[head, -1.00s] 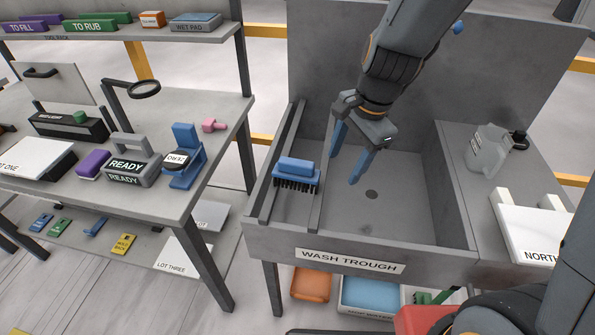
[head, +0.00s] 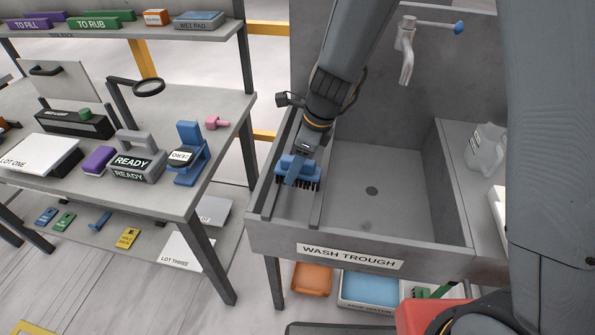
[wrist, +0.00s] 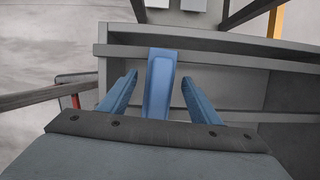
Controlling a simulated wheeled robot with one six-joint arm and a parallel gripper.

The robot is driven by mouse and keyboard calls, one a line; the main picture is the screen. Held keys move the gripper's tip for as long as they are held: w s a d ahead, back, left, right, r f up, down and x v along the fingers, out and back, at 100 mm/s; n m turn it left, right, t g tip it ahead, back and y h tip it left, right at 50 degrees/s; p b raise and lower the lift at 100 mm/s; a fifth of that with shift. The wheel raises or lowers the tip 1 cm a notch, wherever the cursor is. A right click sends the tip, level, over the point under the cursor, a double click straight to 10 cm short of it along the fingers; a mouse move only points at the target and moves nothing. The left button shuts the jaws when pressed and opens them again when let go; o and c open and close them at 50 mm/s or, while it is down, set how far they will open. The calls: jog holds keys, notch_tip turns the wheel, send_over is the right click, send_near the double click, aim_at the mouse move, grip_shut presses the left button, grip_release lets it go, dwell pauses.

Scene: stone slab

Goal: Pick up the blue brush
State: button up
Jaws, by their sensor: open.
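The blue brush (head: 283,179) with dark bristles rests on the ledge at the left side of the wash trough (head: 350,257). My gripper (head: 297,171) is right at the brush in the head view, and its blue fingers partly cover the brush. In the wrist view the brush's blue handle (wrist: 161,85) stands between the two spread fingers of my gripper (wrist: 156,92), with a gap on each side. The gripper is open. The bristles are hidden in the wrist view.
A tap (head: 406,50) rises behind the trough, and the basin with its drain (head: 372,191) is empty. A pale jug (head: 486,150) stands on the right ledge. The left bench holds a grey READY block (head: 135,160) and a blue stand (head: 188,155).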

jog(key=shift+x, duration=1.3)
jog(key=shift+c, duration=0.4)
jog(key=c, duration=1.2)
jog(key=shift+r, duration=0.1)
notch_tip(320, 180, up, 10)
jog(key=shift+f, duration=0.1)
